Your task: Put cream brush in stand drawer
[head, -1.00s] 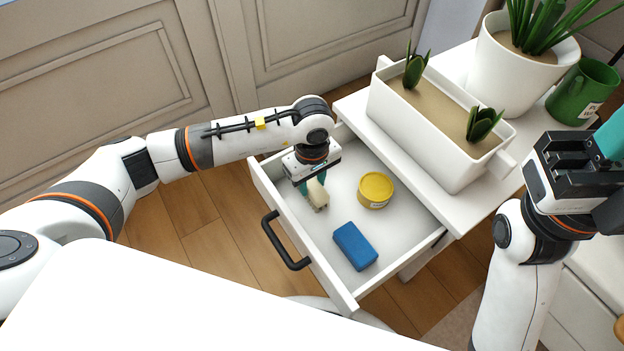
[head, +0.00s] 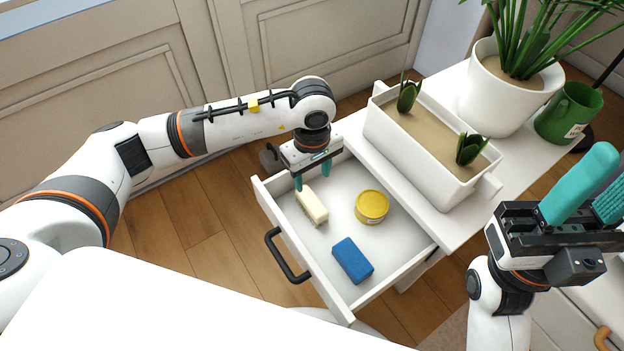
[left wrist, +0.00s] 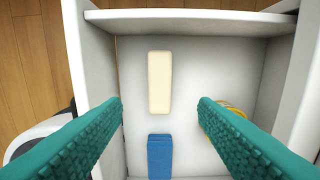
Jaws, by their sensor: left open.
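The cream brush (head: 312,206) lies on the floor of the open stand drawer (head: 322,240), near its left wall. It also shows in the left wrist view (left wrist: 159,82), lying lengthwise between the fingers' lines. My left gripper (head: 313,178) is open and empty, just above and behind the brush, with its teal fingers apart. In the left wrist view its fingertips (left wrist: 160,102) frame the brush without touching it. My right gripper (head: 585,195) is raised at the right, its teal fingers apart and empty.
A blue block (head: 352,260) and a yellow tin (head: 372,207) also lie in the drawer. The white stand top (head: 420,215) holds a rectangular planter (head: 425,155), a round plant pot (head: 508,95) and a green mug (head: 568,112). The drawer has a black handle (head: 285,257).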

